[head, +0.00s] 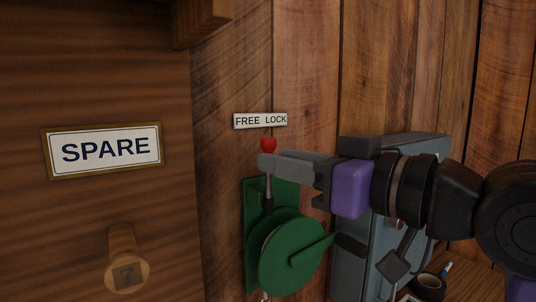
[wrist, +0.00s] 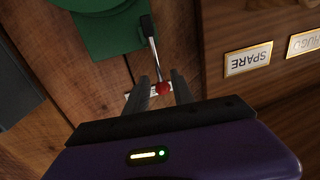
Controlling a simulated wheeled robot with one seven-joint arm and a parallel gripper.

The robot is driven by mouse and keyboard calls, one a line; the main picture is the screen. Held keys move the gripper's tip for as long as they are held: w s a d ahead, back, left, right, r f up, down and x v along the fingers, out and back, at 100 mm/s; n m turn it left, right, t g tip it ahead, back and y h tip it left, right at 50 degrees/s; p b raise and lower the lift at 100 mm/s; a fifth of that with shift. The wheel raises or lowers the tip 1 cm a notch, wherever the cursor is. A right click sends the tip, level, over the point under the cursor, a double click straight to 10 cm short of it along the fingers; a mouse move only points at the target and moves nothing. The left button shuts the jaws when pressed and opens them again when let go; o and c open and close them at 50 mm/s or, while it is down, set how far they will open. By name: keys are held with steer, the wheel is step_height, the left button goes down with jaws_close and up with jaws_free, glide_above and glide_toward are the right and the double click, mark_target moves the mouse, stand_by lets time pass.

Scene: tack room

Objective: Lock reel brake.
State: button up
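The green reel (head: 290,255) is mounted on the plank wall; part of its green body also shows in the wrist view (wrist: 105,30). Its brake lever ends in a red knob (head: 268,144) and stands nearly upright beneath the FREE LOCK label (head: 260,121), near the label's middle. My gripper (head: 264,161) reaches in from the right, a finger crossing the lever just below the knob. In the wrist view the red knob (wrist: 163,89) lies between my open gripper's (wrist: 160,76) two fingers, closer to the right one, with a gap on the left. Contact cannot be told.
A wooden cabinet with a SPARE plate (head: 106,149) and a peg marked 7 (head: 126,270) stands close on the left. A grey metal box (head: 350,250) is behind my arm on the right. A dark cup-like item (head: 428,287) sits at the lower right.

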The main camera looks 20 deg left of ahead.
steer(key=shift+x, duration=1.8)
jaws_close()
